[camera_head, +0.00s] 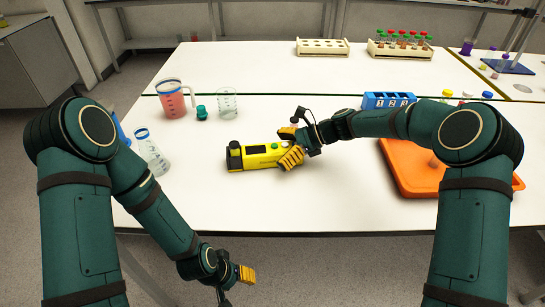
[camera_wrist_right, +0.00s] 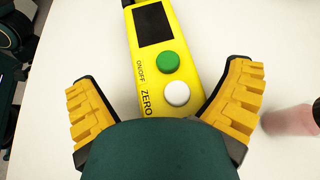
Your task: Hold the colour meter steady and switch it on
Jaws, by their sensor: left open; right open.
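The colour meter (camera_head: 262,159) is a yellow device with black parts at its left end, lying on the white table. In the right wrist view its yellow body (camera_wrist_right: 188,73) shows a dark screen (camera_wrist_right: 154,22), a green ON/OFF button (camera_wrist_right: 167,62) and a white ZERO button (camera_wrist_right: 177,93). My right gripper (camera_head: 288,145) is open at the meter's right end. In the wrist view its yellow fingers stand apart on either side of the meter; contact is not visible. My left gripper (camera_head: 238,284) is open and empty, low in front of the table's front edge, partly cut off by the frame.
Left of the meter stand a jug of red liquid (camera_head: 172,100), a teal-capped item (camera_head: 201,112), a beaker (camera_head: 227,104) and a flask (camera_head: 151,152). An orange tray (camera_head: 408,181) and a blue rack (camera_head: 375,101) are right. The table front (camera_head: 260,213) is clear.

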